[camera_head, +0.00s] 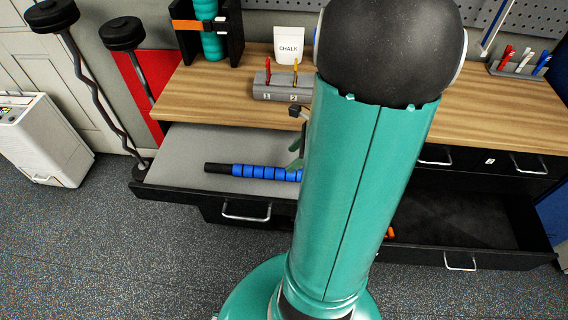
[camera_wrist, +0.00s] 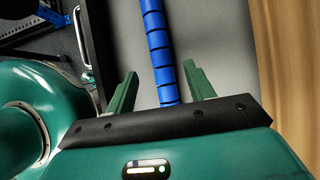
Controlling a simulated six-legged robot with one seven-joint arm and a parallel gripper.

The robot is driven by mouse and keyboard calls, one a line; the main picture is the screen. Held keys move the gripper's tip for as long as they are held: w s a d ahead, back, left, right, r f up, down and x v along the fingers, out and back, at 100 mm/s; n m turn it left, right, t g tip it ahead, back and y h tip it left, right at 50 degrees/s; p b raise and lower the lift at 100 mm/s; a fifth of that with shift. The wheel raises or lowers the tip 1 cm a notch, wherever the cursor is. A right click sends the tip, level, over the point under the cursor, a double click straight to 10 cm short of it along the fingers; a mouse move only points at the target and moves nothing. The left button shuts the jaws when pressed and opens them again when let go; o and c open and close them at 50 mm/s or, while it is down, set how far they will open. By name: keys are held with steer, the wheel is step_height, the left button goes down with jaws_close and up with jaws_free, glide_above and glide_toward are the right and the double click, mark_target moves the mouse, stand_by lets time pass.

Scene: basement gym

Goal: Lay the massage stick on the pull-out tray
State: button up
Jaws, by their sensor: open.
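The massage stick (camera_head: 262,172) has blue segments and a black handle on its left end. It lies on the grey pull-out tray (camera_head: 195,145), left of the middle of the bench. Its right end is hidden behind my arm. In the wrist view the blue stick (camera_wrist: 161,45) runs between the two green fingers of my gripper (camera_wrist: 161,72), with the grey tray surface (camera_wrist: 220,40) around it. The fingers are open, with a gap on each side of the stick. In the head view my gripper (camera_head: 296,150) is mostly hidden by my arm.
A wooden bench top (camera_head: 210,95) above the tray carries a chalk box (camera_head: 289,43), a grey pen holder (camera_head: 282,87) and a rack with a teal roller (camera_head: 208,30). An open black drawer (camera_head: 450,218) is at right. Barbells (camera_head: 90,80) stand at left.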

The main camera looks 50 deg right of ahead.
steer(key=shift+v, duration=1.75)
steer(key=a+r+n+h, duration=0.1)
steer(key=a+r+n, duration=0.4)
steer(key=a+n, duration=0.3)
steer(key=a+r+n+h, duration=0.1)
steer(key=a+r+n, duration=0.5)
steer(key=a+n, duration=0.3)
steer(key=w+a+r+n+h, duration=0.1)
steer(key=a+r+n+h, duration=0.1)
steer(key=a+r+n, duration=0.3)
steer(key=a+n, duration=0.4)
steer(key=n, duration=0.2)
steer(key=shift+r, duration=0.2)
steer(key=shift+a, duration=0.15)
steer(key=c, duration=0.4)
steer(key=shift+o, duration=0.2)
steer(key=shift+s, duration=0.15)
